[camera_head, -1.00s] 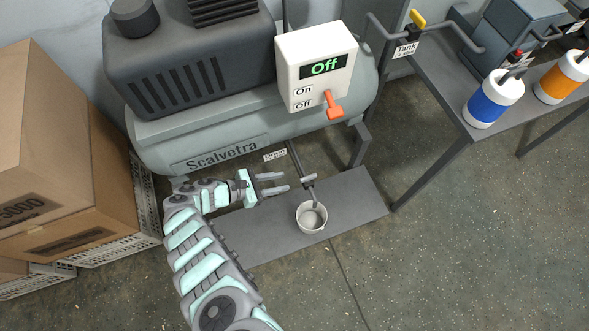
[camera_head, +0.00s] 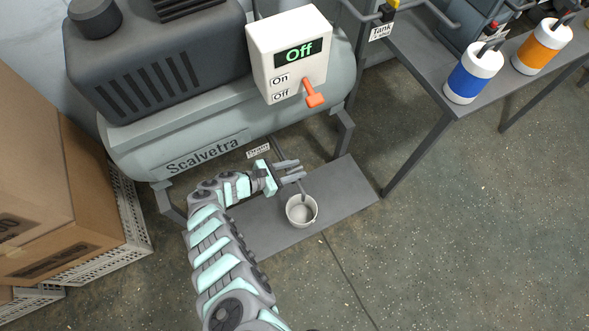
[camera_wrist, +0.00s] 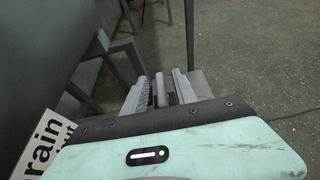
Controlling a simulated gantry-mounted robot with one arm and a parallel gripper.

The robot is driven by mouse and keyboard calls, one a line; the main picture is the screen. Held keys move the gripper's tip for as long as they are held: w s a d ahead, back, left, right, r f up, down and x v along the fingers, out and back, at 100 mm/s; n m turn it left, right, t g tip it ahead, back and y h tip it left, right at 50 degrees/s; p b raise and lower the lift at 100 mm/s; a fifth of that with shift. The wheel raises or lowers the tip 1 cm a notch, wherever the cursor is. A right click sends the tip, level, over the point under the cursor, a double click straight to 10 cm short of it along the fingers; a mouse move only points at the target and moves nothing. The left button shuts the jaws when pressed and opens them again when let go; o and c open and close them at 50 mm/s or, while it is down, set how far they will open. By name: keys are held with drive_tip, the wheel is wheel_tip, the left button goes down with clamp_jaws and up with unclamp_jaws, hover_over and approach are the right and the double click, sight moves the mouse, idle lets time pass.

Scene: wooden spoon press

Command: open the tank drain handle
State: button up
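The tank drain pipe (camera_head: 303,188) runs down from the underside of the grey Scalvetra tank (camera_head: 215,130), above a white cup (camera_head: 301,224). The drain label (camera_head: 258,151) hangs beside it and also shows large at the left of the wrist view (camera_wrist: 42,143). My gripper (camera_head: 301,168) is at the drain pipe's lower part, its fingers open and pointing right. In the wrist view a grey bar, apparently the drain handle (camera_wrist: 161,90), stands between the two fingers, with small gaps beside it. The handle is mostly hidden by the fingers in the head view.
A grey plate (camera_head: 345,190) lies on the floor under the cup. The control box (camera_head: 284,30) reads Off and has an orange lever (camera_head: 314,94). Cardboard boxes (camera_head: 85,190) stand at left, a table (camera_head: 425,85) at right. The floor in front is open.

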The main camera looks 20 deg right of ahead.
drive_tip(key=shift+c, duration=0.2)
clamp_jaws()
idle(0.4)
